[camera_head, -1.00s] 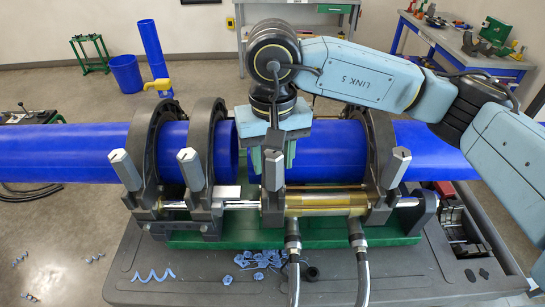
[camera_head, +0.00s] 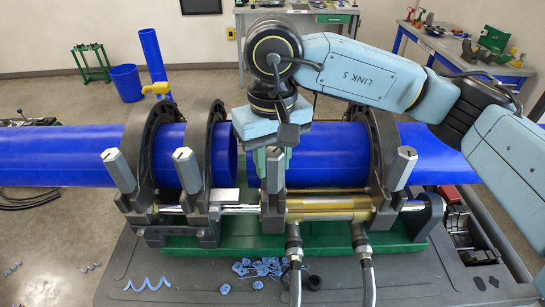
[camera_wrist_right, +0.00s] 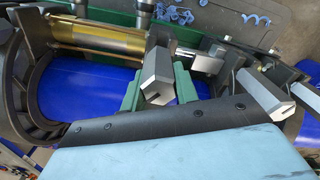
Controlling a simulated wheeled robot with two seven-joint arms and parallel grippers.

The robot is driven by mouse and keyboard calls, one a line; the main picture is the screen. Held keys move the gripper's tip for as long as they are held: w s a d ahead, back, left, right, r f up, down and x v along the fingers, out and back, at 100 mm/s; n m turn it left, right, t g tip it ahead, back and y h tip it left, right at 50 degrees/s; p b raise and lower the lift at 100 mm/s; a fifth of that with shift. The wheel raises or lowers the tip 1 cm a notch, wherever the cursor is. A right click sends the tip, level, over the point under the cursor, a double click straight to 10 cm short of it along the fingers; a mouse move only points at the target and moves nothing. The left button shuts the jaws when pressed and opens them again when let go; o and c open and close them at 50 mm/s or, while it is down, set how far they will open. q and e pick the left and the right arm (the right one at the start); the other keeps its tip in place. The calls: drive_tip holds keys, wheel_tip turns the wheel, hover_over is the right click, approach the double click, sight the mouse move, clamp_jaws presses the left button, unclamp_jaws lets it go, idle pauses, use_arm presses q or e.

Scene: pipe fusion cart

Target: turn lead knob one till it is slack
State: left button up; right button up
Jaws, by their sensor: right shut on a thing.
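Several grey, faceted clamp knobs stand in a row along the front of the pipe clamps. My right gripper (camera_head: 272,158) comes down from above at the third knob from the left (camera_head: 274,174). In the right wrist view its green fingers lie on either side of that knob (camera_wrist_right: 157,80), and the gripper is shut on it. The knob stands nearly upright in the head view. Two other knobs (camera_head: 118,170) (camera_head: 187,170) are to the left and one (camera_head: 399,169) is to the right. I cannot tell which is lead knob one. My left gripper is not in view.
Blue pipes (camera_head: 60,156) run through the dark clamp rings (camera_head: 203,138), with a gap between their ends near my gripper. A brass cylinder (camera_head: 328,208) and two hoses (camera_head: 364,275) are in front. Blue shavings (camera_head: 260,267) lie on the grey cart top (camera_head: 200,284).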

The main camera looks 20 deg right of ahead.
drive_tip(key=shift+n, duration=0.4)
drive_tip(key=shift+f+n+b, duration=0.15)
drive_tip(key=shift+n+b, duration=0.35)
drive_tip(key=shift+b, duration=0.35)
drive_tip(key=shift+n+b, duration=0.65)
drive_tip(key=shift+n, duration=0.15)
